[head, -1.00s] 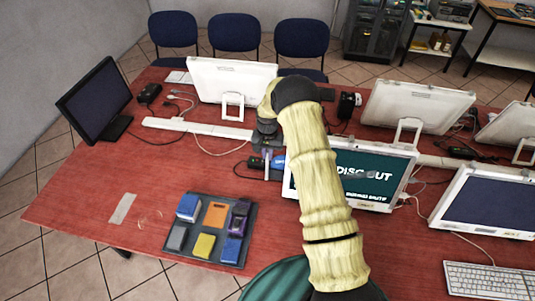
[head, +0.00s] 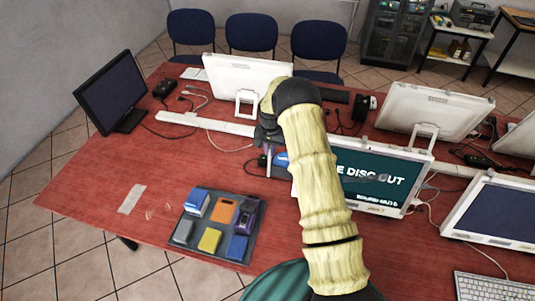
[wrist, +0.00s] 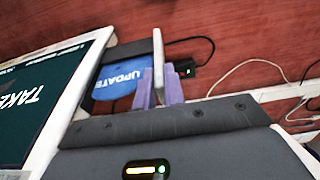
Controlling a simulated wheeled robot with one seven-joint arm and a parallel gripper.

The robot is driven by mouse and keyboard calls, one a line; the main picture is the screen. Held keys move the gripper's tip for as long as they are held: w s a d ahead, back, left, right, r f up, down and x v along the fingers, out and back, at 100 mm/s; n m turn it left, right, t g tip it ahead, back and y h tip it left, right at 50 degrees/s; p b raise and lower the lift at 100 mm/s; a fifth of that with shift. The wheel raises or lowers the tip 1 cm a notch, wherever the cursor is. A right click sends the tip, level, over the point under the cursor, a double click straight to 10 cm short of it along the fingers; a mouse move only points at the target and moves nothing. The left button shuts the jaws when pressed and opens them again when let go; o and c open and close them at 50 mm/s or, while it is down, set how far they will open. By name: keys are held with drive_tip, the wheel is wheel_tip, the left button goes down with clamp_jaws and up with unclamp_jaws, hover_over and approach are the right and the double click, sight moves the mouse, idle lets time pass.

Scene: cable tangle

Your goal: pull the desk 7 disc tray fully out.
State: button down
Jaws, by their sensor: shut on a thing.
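The desk monitor (head: 380,172) has a white frame and a teal screen with "DISC OUT" lettering. Its dark disc tray (wrist: 157,47) sticks out from the side of the monitor in the wrist view and carries a blue disc marked "UPDATE" (wrist: 122,78). The disc also shows as a bit of blue in the head view (head: 282,160), beside the monitor's left edge. My gripper (wrist: 158,88) has purple fingertips, shut on the tray's outer end. The tray's inner end meets the monitor's side. My arm hides part of the monitor in the head view.
A black organiser (head: 212,222) with several coloured boxes sits at the front left. A white cable bar (head: 205,123) and loose cables lie behind my gripper. Other monitors stand left (head: 110,92), behind (head: 247,82) and right (head: 495,205).

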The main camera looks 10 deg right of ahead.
drive_tip(key=a, duration=0.1)
drive_tip(key=w+a+b, duration=0.1)
drive_tip(key=shift+w+a, duration=0.2)
drive_tip(key=shift+a, duration=0.15)
drive_tip(key=c, duration=1.8)
unclamp_jaws()
drive_tip(key=shift+o, duration=0.2)
drive_tip(key=shift+w, duration=0.2)
wheel_tip(320, 180, up, 18)
drive_tip(key=b, duration=0.4)
drive_tip(key=shift+s+f, duration=0.15)
drive_tip(key=shift+f, duration=0.1)
